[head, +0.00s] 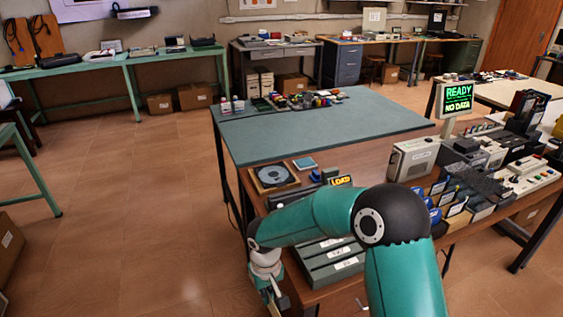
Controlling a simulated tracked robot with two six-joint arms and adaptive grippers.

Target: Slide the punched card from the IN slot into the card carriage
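My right arm comes in from the lower right and bends left across the table. Its gripper (277,301) hangs down beside the table's left front corner, at the bottom of the head view; its fingers are too small and dark to tell open from shut. A grey-green slotted box (325,264) with white labels sits under the arm at the near edge; its label text is unreadable. I cannot make out the punched card or identify the IN slot or the card carriage; my arm hides part of the table. My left gripper is out of view.
A screen (458,97) reads READY, NO DATA. A small LOAD sign (341,181) stands behind my arm, near a disc unit (274,177). A beige box (413,159) and several small devices crowd the right side. The green mat (320,128) is mostly clear, and the left floor is open.

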